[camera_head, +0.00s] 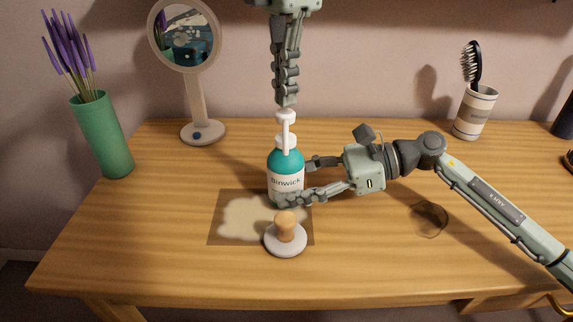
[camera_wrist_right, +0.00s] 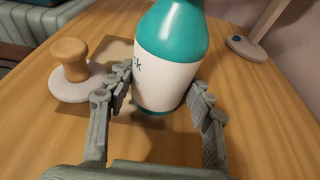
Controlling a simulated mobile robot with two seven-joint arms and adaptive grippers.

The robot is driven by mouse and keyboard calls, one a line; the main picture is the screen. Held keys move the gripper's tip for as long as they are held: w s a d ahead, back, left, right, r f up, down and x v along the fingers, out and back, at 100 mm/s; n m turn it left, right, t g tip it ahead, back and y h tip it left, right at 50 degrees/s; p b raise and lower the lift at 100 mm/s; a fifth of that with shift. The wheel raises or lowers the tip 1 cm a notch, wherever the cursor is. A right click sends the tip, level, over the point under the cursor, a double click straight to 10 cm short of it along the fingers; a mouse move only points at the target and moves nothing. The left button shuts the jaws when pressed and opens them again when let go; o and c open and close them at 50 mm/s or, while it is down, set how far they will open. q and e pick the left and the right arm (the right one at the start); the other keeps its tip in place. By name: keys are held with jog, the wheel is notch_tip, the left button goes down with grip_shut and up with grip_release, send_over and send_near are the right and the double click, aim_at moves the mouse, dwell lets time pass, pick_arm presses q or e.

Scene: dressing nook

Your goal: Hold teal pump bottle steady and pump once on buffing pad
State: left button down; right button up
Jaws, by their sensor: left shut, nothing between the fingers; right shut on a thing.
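The teal pump bottle (camera_head: 286,160) stands upright at the back edge of a brown mat, its white label facing forward and its white pump head (camera_head: 285,119) on top. My right gripper (camera_head: 296,182) is shut on the bottle's lower body from the right; the right wrist view shows a finger on each side of the bottle (camera_wrist_right: 172,70). My left gripper (camera_head: 287,102) is shut and empty, pointing down just above the pump head; I cannot tell whether it touches. The buffing pad (camera_head: 286,240), a pale disc with a wooden knob, is in front of the bottle and also shows in the right wrist view (camera_wrist_right: 66,86).
The brown mat (camera_head: 222,238) bears a cream patch. A round mirror (camera_head: 196,110) and a green vase (camera_head: 103,135) of purple flowers stand at the left. A cup (camera_head: 474,113) with a hairbrush (camera_head: 472,63) stands back right. A dark ring-like mark (camera_head: 430,216) lies right. The table's front left is clear.

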pick_arm(q)
jog(key=shift+f, duration=1.35)
jog(key=shift+r, duration=1.65)
jog(key=shift+r, duration=0.1)
notch_tip(320, 180, up, 6)
jog(key=shift+f, duration=0.1)
dwell(1.3)
pick_arm(e)
jog(key=o, duration=0.9)
